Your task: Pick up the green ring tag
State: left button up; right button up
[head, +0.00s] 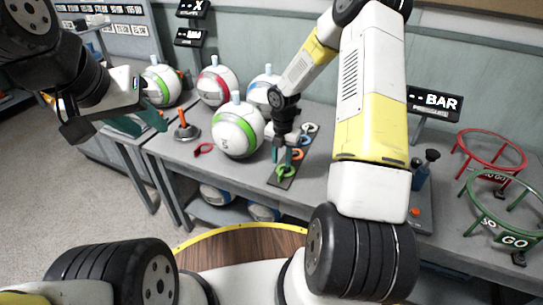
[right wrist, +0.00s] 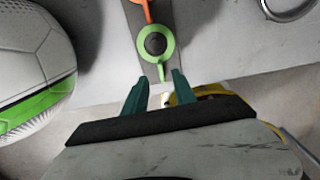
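The green ring tag (head: 286,172) lies at the near end of a dark strip (head: 274,181) on the table. In the right wrist view the green ring tag (right wrist: 156,43) shows as a ring with a tab pointing toward my fingers. My right gripper (head: 287,155) is over the strip, just above the tag in the head view. In the right wrist view its two teal fingertips (right wrist: 157,80) are apart, with the tab's end near the gap between them; nothing is held. My left gripper (head: 155,112) is up at the left, away from the strip; its fingers are seen from the side.
An orange ring tag (head: 297,154) lies farther along the strip. A ball with a green band (head: 237,131) stands just left of the strip. A red tag (head: 203,149) lies left of that ball. Red (head: 491,146) and green (head: 508,240) hoop stands are at the right.

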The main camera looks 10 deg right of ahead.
aim_at(281, 174)
notch_tip(281, 174, down, 6)
jog(key=shift+s+r, duration=0.15)
grip_shut()
